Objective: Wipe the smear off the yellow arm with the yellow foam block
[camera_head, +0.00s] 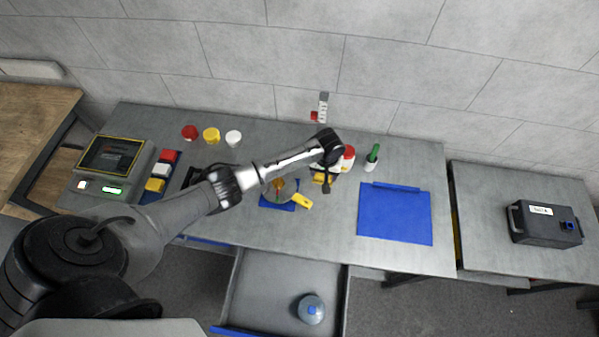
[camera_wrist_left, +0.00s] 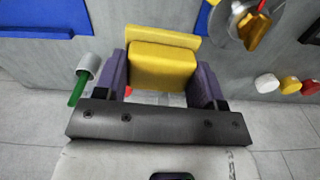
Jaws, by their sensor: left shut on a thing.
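The yellow foam block (camera_wrist_left: 163,68) sits between the purple fingers of my left gripper (camera_wrist_left: 163,75) in the left wrist view. In the head view, my left gripper (camera_head: 326,184) is above the bench, right of the round metal hub (camera_head: 280,191), with the foam block partly hidden beside it. A yellow arm (camera_head: 302,201) sticks out from the hub toward the front right, just left of my gripper. In the wrist view a paler yellow strip (camera_wrist_left: 160,36) shows behind the block; I cannot tell whether it is the arm. No smear can be made out. My right gripper is out of view.
A blue mat (camera_head: 394,214) lies to the right. Red, yellow and white caps (camera_head: 211,135) are at the back. An open drawer (camera_head: 268,290) at the front holds a blue jar (camera_head: 311,309).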

